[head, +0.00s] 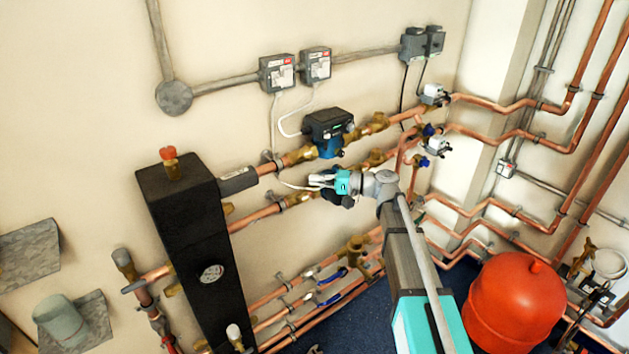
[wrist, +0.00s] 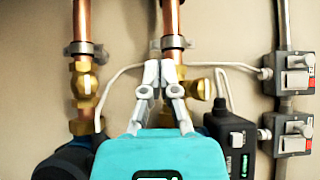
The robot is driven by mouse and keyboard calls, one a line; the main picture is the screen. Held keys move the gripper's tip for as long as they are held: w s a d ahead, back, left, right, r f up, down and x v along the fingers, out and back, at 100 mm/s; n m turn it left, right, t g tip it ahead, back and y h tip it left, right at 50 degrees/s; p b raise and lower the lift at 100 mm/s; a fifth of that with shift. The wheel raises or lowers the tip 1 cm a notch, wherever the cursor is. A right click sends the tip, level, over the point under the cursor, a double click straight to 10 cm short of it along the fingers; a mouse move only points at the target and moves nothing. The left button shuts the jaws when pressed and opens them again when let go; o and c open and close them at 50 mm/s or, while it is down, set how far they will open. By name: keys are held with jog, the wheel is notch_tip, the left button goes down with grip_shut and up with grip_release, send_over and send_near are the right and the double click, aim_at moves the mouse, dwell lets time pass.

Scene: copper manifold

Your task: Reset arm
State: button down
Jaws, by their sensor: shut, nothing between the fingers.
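My arm reaches up from the lower right in the head view. My gripper (head: 318,181) is in front of the copper pipes, below the dark pump (head: 328,128). In the wrist view my gripper (wrist: 158,74) is shut and empty, its pale fingers pointing up the picture. A vertical copper pipe (wrist: 172,18) and a brass fitting (wrist: 197,90) are behind the fingertips. Whether the fingers touch them, I cannot tell.
A black vessel (head: 190,240) stands left of my gripper. A red tank (head: 515,300) stands at the lower right. Wall switches (head: 277,73) with a white cable are above. Copper pipes (head: 530,105) run along the right wall. The blue floor (head: 360,325) shows below.

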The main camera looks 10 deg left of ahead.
jog(key=s+d+f+t+h, duration=0.1)
jog(key=s+d+f+h, duration=0.35)
jog(key=d+f, duration=0.25)
jog(key=s+d+f+h, duration=0.4)
jog(key=d+f+h, duration=0.1)
jog(key=d+f, duration=0.25)
jog(key=s+d+f+h, duration=0.2)
jog(key=s+d+h, duration=0.2)
jog(key=d, duration=0.5)
jog(key=s+d+f+h, duration=0.2)
jog(key=s+d+h, duration=0.2)
jog(key=d, duration=0.5)
jog(key=shift+s+d+m, duration=0.2)
jog(key=shift+s+m, duration=0.2)
jog(key=shift+s, duration=0.15)
jog(key=shift+a+h, duration=0.15)
jog(key=shift+h, duration=0.1)
